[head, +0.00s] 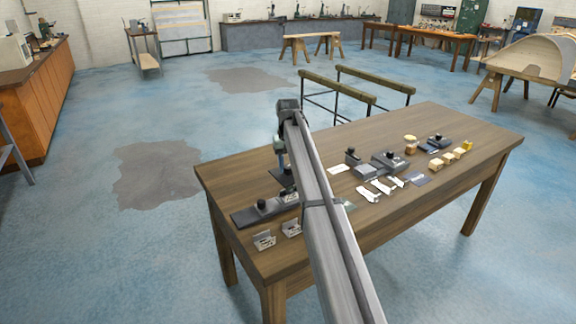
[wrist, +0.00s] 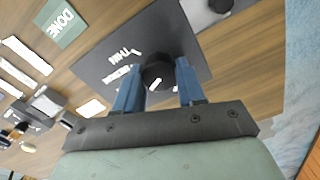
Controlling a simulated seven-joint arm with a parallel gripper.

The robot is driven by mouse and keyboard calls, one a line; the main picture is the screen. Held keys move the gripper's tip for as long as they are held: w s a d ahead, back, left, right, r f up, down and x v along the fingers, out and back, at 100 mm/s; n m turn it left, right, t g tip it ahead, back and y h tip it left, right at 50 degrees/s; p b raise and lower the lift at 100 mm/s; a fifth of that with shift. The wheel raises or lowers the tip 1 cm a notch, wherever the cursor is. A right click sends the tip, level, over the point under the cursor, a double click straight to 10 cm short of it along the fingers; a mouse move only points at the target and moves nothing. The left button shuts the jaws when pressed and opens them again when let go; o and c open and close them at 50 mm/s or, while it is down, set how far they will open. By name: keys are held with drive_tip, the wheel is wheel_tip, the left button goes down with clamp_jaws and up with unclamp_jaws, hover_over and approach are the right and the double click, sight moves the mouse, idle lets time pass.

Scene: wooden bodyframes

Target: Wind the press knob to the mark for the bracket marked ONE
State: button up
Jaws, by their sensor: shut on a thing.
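My gripper (wrist: 160,92) has its two blue fingers on either side of a round black knob (wrist: 158,70) in the wrist view, shut on it. The knob has a pale pointer line on its near side. It stands on a dark plate (wrist: 188,48) with white lettering; one word looks like THIN, and another label lies beside it, too slanted to read. In the head view my gripper (head: 284,170) is down at this plate, and the knob is hidden. Two small metal brackets (head: 265,241) (head: 291,228) stand at the table's near left edge; their markings are unreadable.
A long grey base (head: 240,218) with black knobs lies beside the plate. My arm crosses the table's middle.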

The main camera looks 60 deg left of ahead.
sight(288, 166)
idle(0.3)
drive_tip(key=o, duration=1)
drive_tip(key=shift+o, duration=0.2)
wheel_tip(288, 166, up, 14)
drive_tip(key=shift+f, duration=0.1)
idle(0.5)
